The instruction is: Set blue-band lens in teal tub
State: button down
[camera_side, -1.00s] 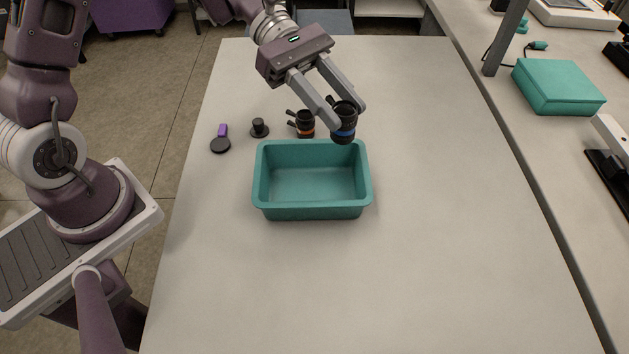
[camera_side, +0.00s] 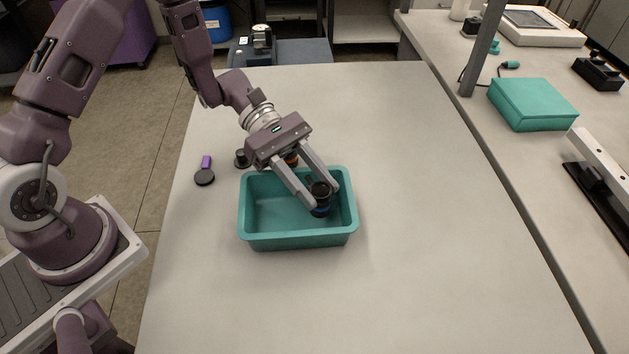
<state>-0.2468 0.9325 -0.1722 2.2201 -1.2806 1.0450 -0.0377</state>
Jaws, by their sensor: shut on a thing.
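The teal tub (camera_side: 298,241) stands on the pale table, open side up. My gripper (camera_side: 318,202) is shut on the blue-band lens (camera_side: 320,199), a black cylinder with a blue ring low on it. The lens is over the right part of the tub's opening, roughly upright. I cannot tell whether its bottom touches the tub floor. The other lens, with an orange band (camera_side: 291,160), stands behind the tub and is mostly hidden by my gripper.
A small black knobbed piece (camera_side: 242,158) stands behind the tub's left corner. A black disc (camera_side: 204,177) and a purple block (camera_side: 206,161) lie left of it. A teal box (camera_side: 533,103) is on the right bench. The table's front and right are clear.

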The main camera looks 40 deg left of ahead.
jog(key=shift+f, duration=0.35)
jog(key=c, duration=0.9)
grip_release()
jog(key=shift+r, duration=0.2)
jog(key=r+v, duration=0.1)
jog(key=v, duration=1.1)
jog(key=s+a+r+m+t+y, duration=0.1)
jog(key=s+r+m+t+y, duration=0.1)
jog(key=s+r+m+y, duration=0.2)
jog(key=s+a+r+m+t+y, duration=0.1)
jog(key=s+r+m+t+y, duration=0.1)
jog(key=s+r+m+y, duration=0.3)
jog(key=s+a+r+m+t+y, duration=0.1)
jog(key=s+r+m+t+y, duration=0.2)
jog(key=s+m, duration=0.4)
jog(key=shift+s+a+r+y, duration=0.1)
jog(key=shift+s+r+y, duration=0.3)
jog(key=shift+s, duration=0.45)
jog(key=shift+s+r+y, duration=0.3)
jog(key=shift+s+r, duration=0.1)
jog(key=shift+s, duration=0.4)
